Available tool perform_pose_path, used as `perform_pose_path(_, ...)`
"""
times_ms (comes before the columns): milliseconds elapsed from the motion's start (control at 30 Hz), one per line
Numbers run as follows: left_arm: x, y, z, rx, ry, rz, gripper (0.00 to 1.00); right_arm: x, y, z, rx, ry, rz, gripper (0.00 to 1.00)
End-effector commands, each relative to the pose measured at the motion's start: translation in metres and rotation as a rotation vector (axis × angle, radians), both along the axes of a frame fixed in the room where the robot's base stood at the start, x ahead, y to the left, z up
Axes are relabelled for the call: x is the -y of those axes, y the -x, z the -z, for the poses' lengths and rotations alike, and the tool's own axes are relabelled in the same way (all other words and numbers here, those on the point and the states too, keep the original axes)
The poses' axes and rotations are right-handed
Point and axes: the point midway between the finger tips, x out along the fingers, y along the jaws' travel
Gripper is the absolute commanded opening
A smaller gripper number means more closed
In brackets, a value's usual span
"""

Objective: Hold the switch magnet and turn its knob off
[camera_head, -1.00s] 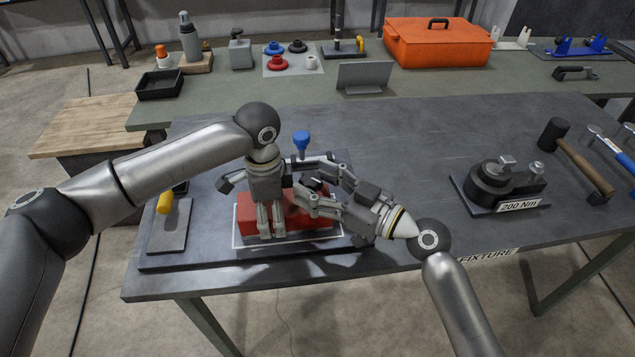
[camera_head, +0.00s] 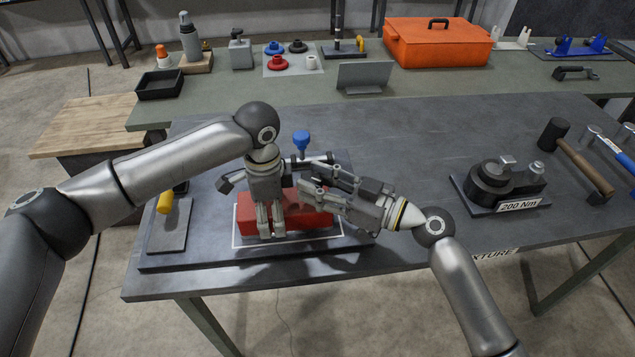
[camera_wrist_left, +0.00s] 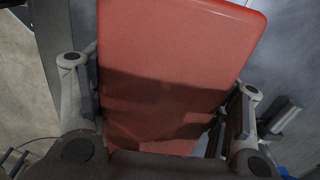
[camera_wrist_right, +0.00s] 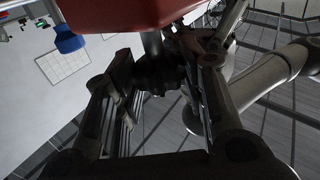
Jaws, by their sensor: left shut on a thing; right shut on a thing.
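The switch magnet (camera_head: 245,212) is a red block lying on the fixture plate on the table. My left gripper (camera_head: 271,228) is shut on it from above. In the left wrist view the red body (camera_wrist_left: 180,60) fills the space between the two fingers. My right gripper (camera_head: 308,190) reaches in from the right at the magnet's right side. In the right wrist view its fingers are shut around a black knob (camera_wrist_right: 158,75), which sits on a short metal shaft at the red body (camera_wrist_right: 120,12). In the head view the knob is hidden by the fingers.
A blue-topped post (camera_head: 301,140) stands just behind the grippers. A grey plate with a yellow-handled tool (camera_head: 165,203) lies to the left. A black 200 Nm device (camera_head: 500,185) and a hammer (camera_head: 575,155) are to the right. The table between is clear.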

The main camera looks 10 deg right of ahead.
Motion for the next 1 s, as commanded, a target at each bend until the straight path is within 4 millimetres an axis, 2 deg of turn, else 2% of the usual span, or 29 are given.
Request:
perform_pose_path(700, 0.001, 0.001, -0.001, 0.001, 0.000, 0.005, 0.27, 0.003, -0.010, -0.001, -0.001, -0.001, -0.611, 0.14)
perform_pose_path(1000, 0.001, 0.001, -0.001, 0.000, 0.001, 0.006, 0.27, 0.002, -0.012, -0.001, -0.001, -0.001, -0.816, 0.14)
